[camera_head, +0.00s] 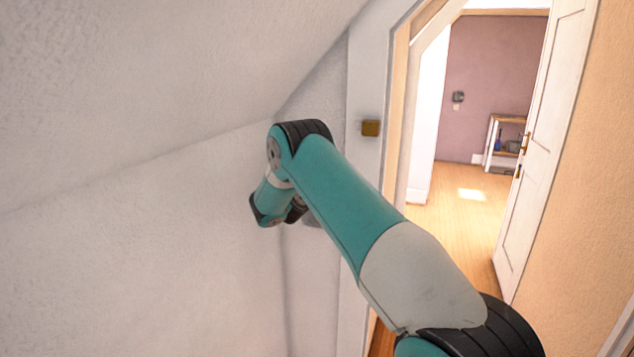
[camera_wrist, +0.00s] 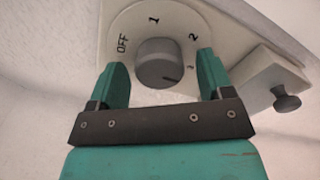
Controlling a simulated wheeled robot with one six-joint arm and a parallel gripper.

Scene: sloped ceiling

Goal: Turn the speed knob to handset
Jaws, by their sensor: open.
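The grey round speed knob (camera_wrist: 158,62) sits on a pale dial plate (camera_wrist: 128,18) in the wrist view. The plate reads OFF at left, 1 at top and 2 at upper right. A smaller mark at right is too small to read surely. A dark line on the knob points to the lower right. My gripper (camera_wrist: 162,60) is open, with one green finger on each side of the knob. A gap shows between the knob and each finger. In the head view my arm hides the knob and most of the gripper.
A pale block with a dark round peg (camera_wrist: 286,98) is right of the dial. In the head view, a sloped white ceiling (camera_head: 150,60) closes in above the arm. A brass fitting (camera_head: 371,128) is on the door frame, and a white door (camera_head: 545,130) stands open at right.

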